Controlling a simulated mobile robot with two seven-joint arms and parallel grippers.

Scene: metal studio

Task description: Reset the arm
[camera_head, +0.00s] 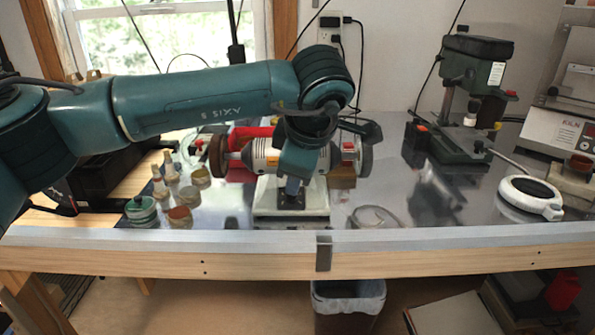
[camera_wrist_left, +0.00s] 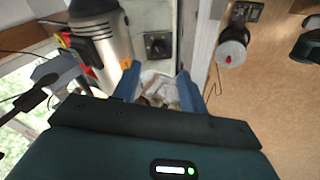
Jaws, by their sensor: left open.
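My left arm (camera_head: 200,103) comes in from the left of the head view and reaches across the bench, with its wrist bent down. My left gripper (camera_head: 291,188) points down in front of the bench grinder, close to its pale base (camera_head: 290,212); I cannot tell whether it touches. In the left wrist view, my left gripper (camera_wrist_left: 158,86) shows two blue fingers spread apart. Nothing is clearly held; a pale, blurred patch shows beyond the gap. The grinder's silver body (camera_wrist_left: 103,42) is beside the left finger there. My right gripper is not in view.
Jars (camera_head: 141,211) and small bottles stand at the bench's left. A green drill press (camera_head: 470,110), a round white-rimmed item (camera_head: 530,197) and a kiln (camera_head: 560,130) are on the right. A lined bin (camera_head: 347,300) is below the front edge.

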